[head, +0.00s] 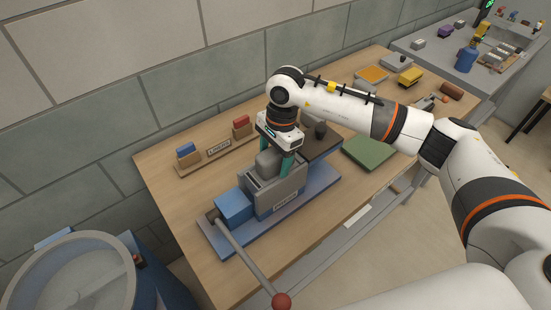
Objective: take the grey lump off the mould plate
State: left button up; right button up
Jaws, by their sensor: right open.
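My right gripper (275,155) points down over the press, its teal fingers open. The grey lump (267,163) is a rounded block that shows between and in front of the fingers; I cannot tell whether they touch it. It appears to rest on top of the grey mould (280,195) of the press. The mould plate itself is mostly hidden by the lump and fingers. My left gripper is not in view.
The press stands on a blue base (313,187), with a blue block (234,206) and a long lever ending in a red knob (281,301). A dark plate (322,147) lies behind the gripper. A green mat (369,152) lies right. A wooden rack (216,152) stands left.

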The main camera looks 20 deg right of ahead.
jog(key=shift+f+b, duration=0.2)
jog(key=shift+b, duration=0.2)
dwell(0.4)
jog(key=c, duration=1.4)
